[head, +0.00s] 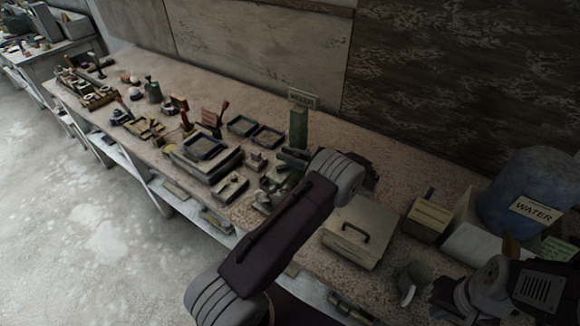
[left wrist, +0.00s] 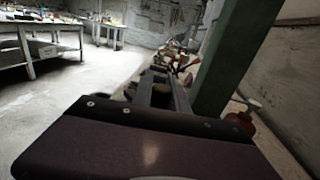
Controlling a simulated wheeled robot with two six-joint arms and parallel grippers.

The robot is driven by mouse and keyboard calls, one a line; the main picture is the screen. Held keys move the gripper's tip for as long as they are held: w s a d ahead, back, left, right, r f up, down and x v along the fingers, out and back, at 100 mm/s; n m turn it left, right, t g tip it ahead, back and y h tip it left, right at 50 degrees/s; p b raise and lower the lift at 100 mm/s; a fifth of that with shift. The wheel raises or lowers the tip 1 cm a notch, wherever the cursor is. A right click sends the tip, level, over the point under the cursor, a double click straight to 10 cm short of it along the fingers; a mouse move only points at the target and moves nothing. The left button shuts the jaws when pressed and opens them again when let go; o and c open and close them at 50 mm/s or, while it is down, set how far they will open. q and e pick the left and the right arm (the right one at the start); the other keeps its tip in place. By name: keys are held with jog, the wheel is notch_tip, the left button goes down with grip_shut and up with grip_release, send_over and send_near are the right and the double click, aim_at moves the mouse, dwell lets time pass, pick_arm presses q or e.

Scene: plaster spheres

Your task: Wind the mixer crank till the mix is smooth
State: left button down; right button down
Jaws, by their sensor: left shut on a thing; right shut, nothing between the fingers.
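The mixer's green post (head: 298,128) stands on the bench behind my left arm, with a small sign (head: 303,98) on top. The post is large and close at the right of the left wrist view (left wrist: 235,60). My left gripper (left wrist: 158,90) reaches past the post and is shut on the mixer crank. The grip is dark and the crank is mostly hidden. In the head view my left arm covers part of the mixer, and the mix cannot be seen. My right gripper (head: 492,272) is at the lower right, shut and empty; its fingertips are hard to make out.
Trays (head: 205,147) and small tools crowd the bench to the left. The floor (head: 80,210) in front is clear.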

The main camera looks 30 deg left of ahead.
pick_arm(q)
jog(key=shift+a+f+n+g+h+b, duration=0.15)
jog(key=shift+a+n+g+b, duration=0.1)
jog(key=shift+n+g+b, duration=0.45)
jog(key=shift+a+f+n+g+h+b, duration=0.2)
jog(key=shift+n+g+b, duration=0.2)
jog(key=shift+g+b, duration=0.55)
jog(key=shift+a+r+n+g, duration=0.1)
jog(key=shift+r+n+g, duration=0.2)
jog(key=shift+g, duration=0.35)
jog(key=c, duration=1.3)
grip_release()
jog(key=shift+s+r, duration=0.1)
jog(key=shift+r, duration=0.05)
